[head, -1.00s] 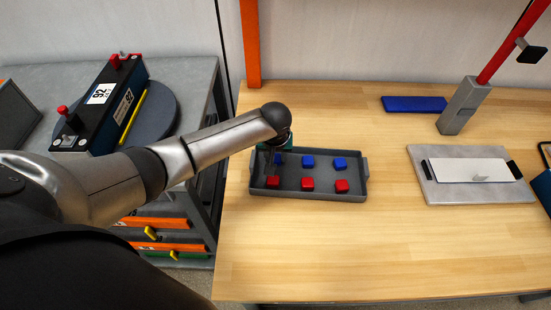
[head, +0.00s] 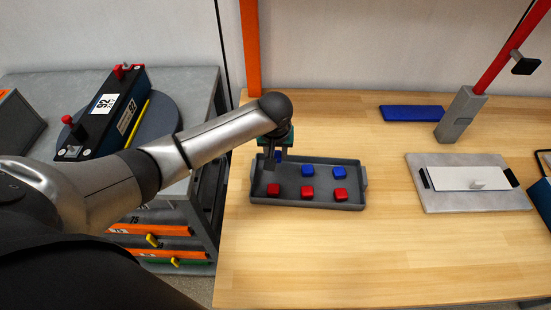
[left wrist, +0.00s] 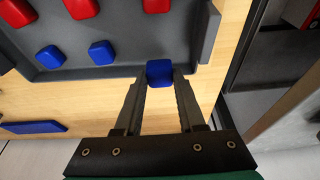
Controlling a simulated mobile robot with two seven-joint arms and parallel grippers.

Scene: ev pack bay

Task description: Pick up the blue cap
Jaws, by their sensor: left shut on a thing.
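My left gripper (head: 273,161) is shut on a blue cap (left wrist: 160,71), which sits between its fingertips in the left wrist view. In the head view a little of this blue cap (head: 278,155) shows beside the fingers, over the back left part of the grey tray (head: 355,206). The cap appears raised clear of the tray floor. Two other blue caps (head: 308,171) (head: 338,173) stay in the tray's back row. Three red caps, one of them the middle red cap (head: 307,193), lie in the front row. My right gripper is not in view.
On the wooden bench (head: 330,265), a blue block (head: 412,113) lies behind the tray. A grey plate with a white panel (head: 466,178) and a post with a red arm (head: 460,116) stand right. A battery-like module (head: 103,112) is on the left cart. The bench front is clear.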

